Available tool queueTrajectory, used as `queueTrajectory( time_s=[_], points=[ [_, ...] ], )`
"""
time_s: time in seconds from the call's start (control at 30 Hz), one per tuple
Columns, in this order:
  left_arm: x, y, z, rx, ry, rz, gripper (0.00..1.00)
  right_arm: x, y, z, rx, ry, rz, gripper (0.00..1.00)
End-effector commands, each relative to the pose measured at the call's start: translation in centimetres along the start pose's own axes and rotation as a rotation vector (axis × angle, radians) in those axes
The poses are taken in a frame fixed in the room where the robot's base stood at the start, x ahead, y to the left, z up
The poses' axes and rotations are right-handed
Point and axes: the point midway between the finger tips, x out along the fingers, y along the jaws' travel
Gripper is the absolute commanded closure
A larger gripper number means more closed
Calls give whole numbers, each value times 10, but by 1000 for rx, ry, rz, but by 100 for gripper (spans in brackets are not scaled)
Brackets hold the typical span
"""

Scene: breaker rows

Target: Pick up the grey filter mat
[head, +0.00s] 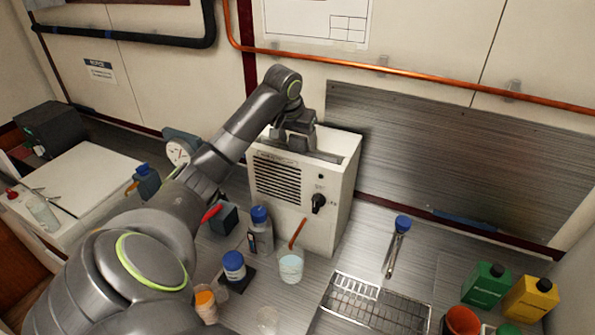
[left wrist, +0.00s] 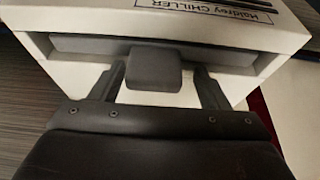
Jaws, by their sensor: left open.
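The white chiller (head: 340,190) stands on the metal bench against the wall, with a black louvre and a dark knob on its front. The grey filter mat (head: 326,157) sits in the slot along its top, partly hidden by my gripper. In the left wrist view the mat (left wrist: 85,47) shows as a long grey strip with a blocky tab (left wrist: 152,68) at its middle. My left gripper (head: 298,146) is over the chiller top. Its open fingers (left wrist: 160,88) stand either side of the tab, with gaps visible. My right gripper is not in view.
A beaker (head: 291,266), a blue-capped bottle (head: 261,232) and a blue-lidded jar (head: 234,266) stand before the chiller. A wire rack (head: 375,305) and green (head: 487,284) and yellow (head: 530,299) bottles are at right. A copper pipe (head: 420,72) runs along the wall.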

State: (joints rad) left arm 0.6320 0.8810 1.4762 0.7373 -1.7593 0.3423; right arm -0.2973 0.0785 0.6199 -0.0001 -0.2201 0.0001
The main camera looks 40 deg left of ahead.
Motion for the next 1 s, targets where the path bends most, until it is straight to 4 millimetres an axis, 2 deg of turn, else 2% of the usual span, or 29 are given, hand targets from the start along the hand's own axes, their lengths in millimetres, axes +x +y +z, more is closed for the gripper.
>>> queueTrajectory(
  time_s=[0.17, 0.43, 0.67, 1.0],
  points=[
    [2, 0, -1, 1, 5, 2, 29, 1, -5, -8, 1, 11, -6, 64],
    [2, 0, -1, 1, 4, 1, 63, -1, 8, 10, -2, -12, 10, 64],
    [2, 0, 0, 0, 2, 1, 93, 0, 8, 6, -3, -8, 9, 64],
    [0, -1, -2, 1, 0, 0, 95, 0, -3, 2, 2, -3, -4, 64]
  ],
)
